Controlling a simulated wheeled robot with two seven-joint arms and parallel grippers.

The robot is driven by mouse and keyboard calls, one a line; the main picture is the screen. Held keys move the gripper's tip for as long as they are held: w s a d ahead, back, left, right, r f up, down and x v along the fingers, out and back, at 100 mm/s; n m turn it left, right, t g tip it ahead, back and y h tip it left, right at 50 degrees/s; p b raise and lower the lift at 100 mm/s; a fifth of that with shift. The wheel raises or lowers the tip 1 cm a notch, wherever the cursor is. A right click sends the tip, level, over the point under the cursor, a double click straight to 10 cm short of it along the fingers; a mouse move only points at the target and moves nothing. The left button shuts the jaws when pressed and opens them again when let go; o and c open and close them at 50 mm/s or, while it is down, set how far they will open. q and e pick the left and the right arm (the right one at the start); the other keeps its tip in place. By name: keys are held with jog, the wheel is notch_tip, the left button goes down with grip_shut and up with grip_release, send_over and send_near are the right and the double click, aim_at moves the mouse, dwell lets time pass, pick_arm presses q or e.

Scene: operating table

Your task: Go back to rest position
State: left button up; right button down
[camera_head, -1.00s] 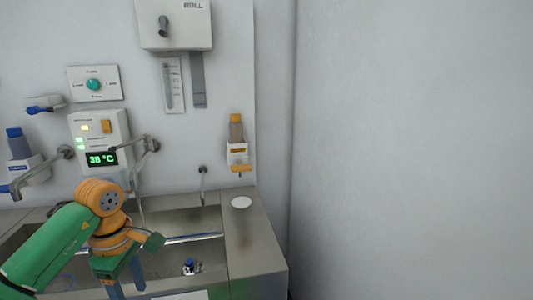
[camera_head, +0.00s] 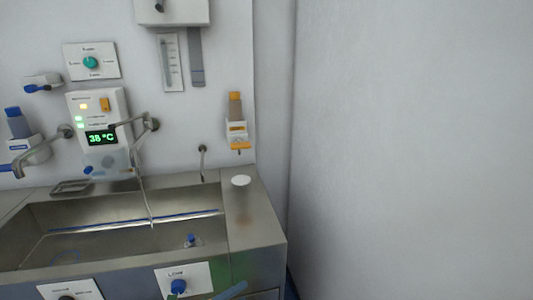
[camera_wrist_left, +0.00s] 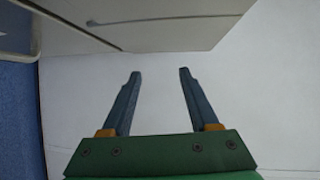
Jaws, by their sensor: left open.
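My left gripper (camera_wrist_left: 160,73) shows in the left wrist view, its two blue-grey fingers spread apart with nothing between them. Pale, plain surface lies beyond the fingers. In the head view my left arm no longer shows over the sink (camera_head: 125,222). A small blue-grey piece at the bottom edge there may be a finger of mine, but I cannot tell. My right gripper is in neither view.
The steel sink counter (camera_head: 252,225) stands against the wall, with a faucet (camera_head: 150,124) and a control knob (camera_head: 178,287) on its front. A grey panel (camera_wrist_left: 150,20) lies close beyond my left fingertips. Bare wall fills the right.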

pick_arm(q)
jog(key=s+a+f+n+g+y, duration=0.1)
jog(key=s+a+f+n+y, duration=0.4)
jog(key=s+f+n, duration=0.45)
jog(key=s+a+f+n+g+y, duration=0.1)
jog(key=s+a+f+n+y, duration=0.5)
jog(key=f, duration=0.7)
jog(key=s+f+n+g, duration=0.4)
jog(key=s, duration=0.8)
jog(key=s+f+n+g, duration=0.4)
jog(key=s+f+n, duration=0.1)
jog(key=s, duration=0.8)
jog(key=shift+a+y+b, duration=0.2)
jog(key=shift+y+b, duration=0.15)
jog(key=shift+y, duration=0.05)
jog(key=shift+s, duration=0.1)
